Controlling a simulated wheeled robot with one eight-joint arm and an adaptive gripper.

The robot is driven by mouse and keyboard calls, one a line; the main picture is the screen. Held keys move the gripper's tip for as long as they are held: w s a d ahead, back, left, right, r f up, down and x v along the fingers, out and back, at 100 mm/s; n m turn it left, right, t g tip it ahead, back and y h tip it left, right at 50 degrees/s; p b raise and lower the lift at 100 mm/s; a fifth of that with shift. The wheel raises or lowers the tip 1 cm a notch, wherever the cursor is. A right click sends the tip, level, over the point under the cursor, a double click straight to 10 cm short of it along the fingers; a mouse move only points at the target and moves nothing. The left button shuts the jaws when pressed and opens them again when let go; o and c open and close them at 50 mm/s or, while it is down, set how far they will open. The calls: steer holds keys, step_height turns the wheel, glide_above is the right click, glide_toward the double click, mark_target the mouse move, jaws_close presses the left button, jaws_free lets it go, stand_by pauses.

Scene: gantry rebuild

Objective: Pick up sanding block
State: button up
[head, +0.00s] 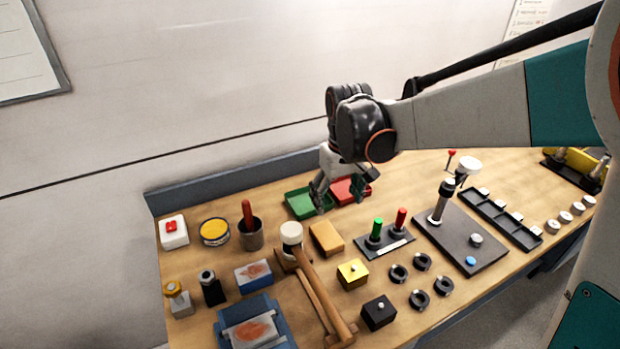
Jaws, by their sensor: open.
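A tan-orange block (326,238), which looks like the sanding block, lies on the wooden workbench (200,295) near the middle, just right of a white-headed mallet (318,290). My gripper (340,196) is open and empty, pointing down above the green tray (300,203) and red tray (345,190) at the back of the bench. It is behind and above the tan-orange block, apart from it.
Left of the mallet are a blue block with a rusty patch (253,274), a cup holding a red-handled tool (251,233) and a yellow tin (214,232). A red-and-green-handled stand (386,240) and a yellow cube (352,273) stand close right.

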steer(key=w+a+f, duration=0.1)
steer(key=w+a, duration=0.1)
steer(key=g+b, duration=0.1)
glide_above(327, 234)
steer(key=shift+n, duration=0.3)
steer(key=f, duration=0.9)
steer(key=shift+w+a+f, duration=0.2)
steer(key=shift+a+f, duration=0.05)
steer(key=shift+f, duration=0.05)
steer(key=shift+s+d+f+b, duration=0.1)
steer(key=shift+f+b, duration=0.5)
steer(key=shift+f, duration=0.75)
steer(key=shift+d+f+b, duration=0.1)
steer(key=shift+f+b, duration=0.45)
steer(key=shift+f, duration=0.8)
steer(key=shift+r, duration=0.1)
steer(key=c, duration=1.1)
